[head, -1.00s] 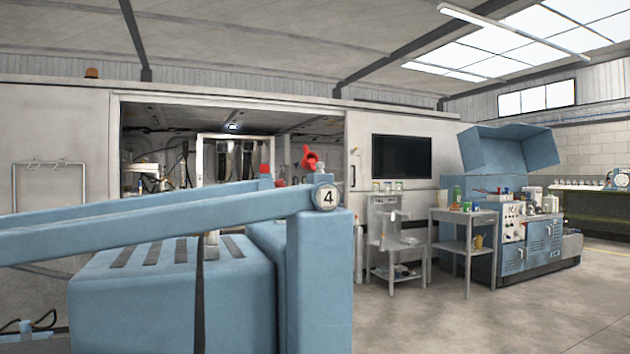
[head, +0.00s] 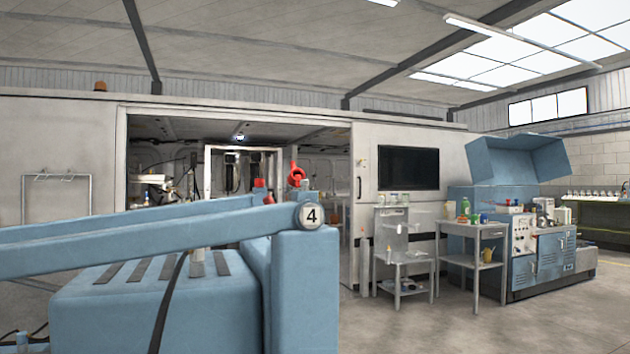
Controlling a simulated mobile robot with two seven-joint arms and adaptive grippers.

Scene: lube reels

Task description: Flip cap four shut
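A round white label with a black 4 (head: 311,215) sits on the near end of a blue arm (head: 150,243), at the top of a blue post (head: 304,290) in the head view. Just above and behind the label is a red ring-shaped part (head: 297,174). A smaller red part (head: 259,183) stands to its left. I cannot tell which of these is cap four, or whether it is open or shut. Neither of my grippers is in view.
A large blue ribbed housing (head: 150,310) fills the lower left, with a black strap across it. An open machine bay lies behind. A grey stand (head: 402,250), a grey side table (head: 473,232) and a blue cabinet (head: 537,258) stand to the right. The right foreground floor (head: 430,325) is clear.

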